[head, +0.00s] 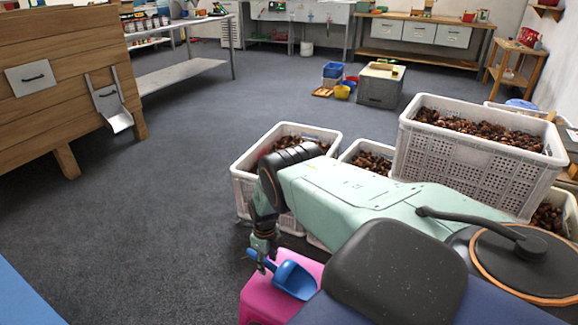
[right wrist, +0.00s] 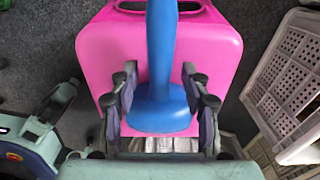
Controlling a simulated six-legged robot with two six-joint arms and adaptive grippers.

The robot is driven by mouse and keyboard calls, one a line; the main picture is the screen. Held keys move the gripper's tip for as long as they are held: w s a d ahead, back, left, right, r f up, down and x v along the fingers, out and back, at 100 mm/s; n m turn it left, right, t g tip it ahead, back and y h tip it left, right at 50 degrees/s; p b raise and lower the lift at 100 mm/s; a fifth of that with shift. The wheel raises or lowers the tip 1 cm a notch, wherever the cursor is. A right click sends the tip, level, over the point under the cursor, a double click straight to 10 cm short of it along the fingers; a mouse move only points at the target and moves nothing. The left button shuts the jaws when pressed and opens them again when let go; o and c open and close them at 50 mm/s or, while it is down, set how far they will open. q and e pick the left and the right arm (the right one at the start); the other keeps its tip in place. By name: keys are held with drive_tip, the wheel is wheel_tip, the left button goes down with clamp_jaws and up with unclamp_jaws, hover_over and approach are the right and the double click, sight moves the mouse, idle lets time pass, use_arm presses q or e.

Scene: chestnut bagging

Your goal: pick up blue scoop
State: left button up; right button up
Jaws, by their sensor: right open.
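The blue scoop (head: 294,280) lies on a pink stool-like surface (head: 258,291) at the bottom middle of the head view. My right gripper (head: 262,257) points down over the scoop's handle end. In the right wrist view the gripper (right wrist: 160,80) is open, its fingers on either side of the scoop (right wrist: 164,98). A narrow blue part runs up to the top edge and a wider part lies between the fingers. A gap shows beside the scoop; I cannot tell how far below the fingertips it is. My left gripper is not in view.
White crates of chestnuts (head: 470,160) stand close behind and right of my right arm. They also show at the right of the wrist view (right wrist: 290,85). A wooden bin with a metal chute (head: 110,100) stands at the left. The grey floor between is clear.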

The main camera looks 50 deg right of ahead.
drive_tip(key=shift+r, duration=0.1)
clamp_jaws()
drive_tip(key=shift+r, duration=0.1)
idle(0.5)
